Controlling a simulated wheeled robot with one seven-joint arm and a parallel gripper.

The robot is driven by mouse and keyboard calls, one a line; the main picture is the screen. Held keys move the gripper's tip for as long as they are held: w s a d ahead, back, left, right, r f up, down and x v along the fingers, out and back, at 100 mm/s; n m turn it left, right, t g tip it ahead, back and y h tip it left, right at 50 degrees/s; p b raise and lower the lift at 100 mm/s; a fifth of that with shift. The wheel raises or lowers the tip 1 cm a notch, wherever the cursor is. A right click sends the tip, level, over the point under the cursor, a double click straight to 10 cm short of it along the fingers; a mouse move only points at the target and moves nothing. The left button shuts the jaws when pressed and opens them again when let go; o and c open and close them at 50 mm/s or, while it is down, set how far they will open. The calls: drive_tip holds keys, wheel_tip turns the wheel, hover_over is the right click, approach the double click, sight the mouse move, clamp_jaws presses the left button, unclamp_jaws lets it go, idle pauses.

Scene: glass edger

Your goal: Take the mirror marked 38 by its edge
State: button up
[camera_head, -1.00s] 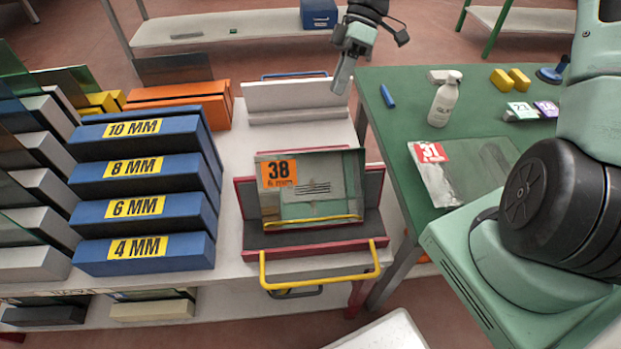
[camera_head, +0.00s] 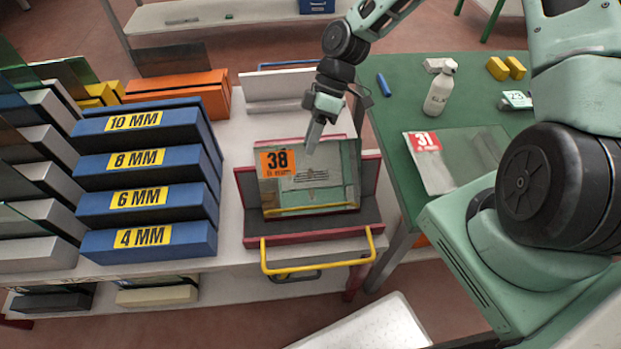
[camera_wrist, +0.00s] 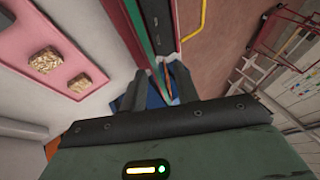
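The mirror marked 38 (camera_head: 330,185) leans in a red-edged grey rack (camera_head: 250,212). It bears an orange label at its upper left and reflects green and grey. My gripper (camera_head: 311,148) points down at the mirror's top edge, right of the label, and its tips overlap that edge in the head view. In the wrist view, the two dark fingers of my gripper (camera_wrist: 157,90) stand apart. A thin green and dark edge runs down towards the gap between them. I cannot tell whether the fingers touch the mirror.
A yellow handle (camera_head: 318,268) fronts the rack. Blue blocks (camera_head: 150,205) marked in MM stand to its left. The green table (camera_head: 395,110) at right holds a pane marked 31 (camera_head: 455,160) and a white bottle (camera_head: 440,92). The wrist view shows a pink tray (camera_wrist: 68,42).

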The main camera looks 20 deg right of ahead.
drive_tip(key=shift+x, duration=1.05)
clamp_jaws()
